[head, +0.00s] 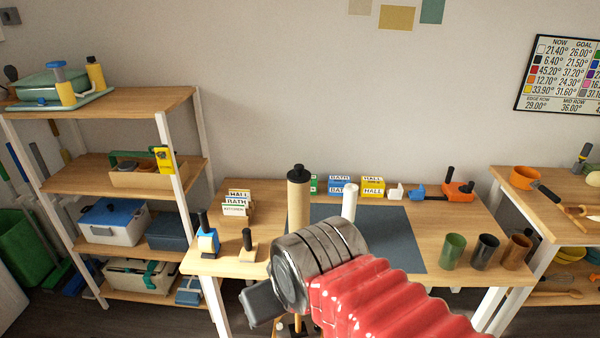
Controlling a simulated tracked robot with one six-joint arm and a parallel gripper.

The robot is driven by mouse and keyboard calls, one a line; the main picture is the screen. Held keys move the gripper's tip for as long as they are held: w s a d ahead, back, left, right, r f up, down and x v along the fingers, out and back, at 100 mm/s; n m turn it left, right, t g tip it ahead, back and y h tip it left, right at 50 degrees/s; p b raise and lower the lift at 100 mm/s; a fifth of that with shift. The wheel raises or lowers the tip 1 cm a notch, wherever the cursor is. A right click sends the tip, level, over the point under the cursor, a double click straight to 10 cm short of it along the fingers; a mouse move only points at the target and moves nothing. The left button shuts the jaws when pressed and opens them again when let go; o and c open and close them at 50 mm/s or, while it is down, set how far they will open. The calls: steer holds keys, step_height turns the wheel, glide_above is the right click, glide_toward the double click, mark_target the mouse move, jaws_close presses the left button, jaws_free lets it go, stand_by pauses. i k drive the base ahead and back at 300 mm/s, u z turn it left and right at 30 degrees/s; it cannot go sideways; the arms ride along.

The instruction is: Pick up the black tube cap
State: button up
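The black tube cap (298,174) sits on top of an upright tan tube (298,208) on the middle table. The tube stands toward the left of the dark blue-grey mat. My gripper (262,303) is at the end of my red-sleeved arm, low in the head view, in front of the table. It is apart from the cap, below it and a little to the left in the picture. Only a dark block of it shows, and its fingers cannot be made out. My arm hides the tube's lower part and some of the mat.
A white tube (349,203) stands right of the tan one. Green, black and brown cups (485,252) stand at the table's right. The mat (395,240) is largely clear.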

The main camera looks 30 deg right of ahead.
mark_target(298, 175)
steer(key=i, duration=0.95)
steer(key=u, duration=0.05)
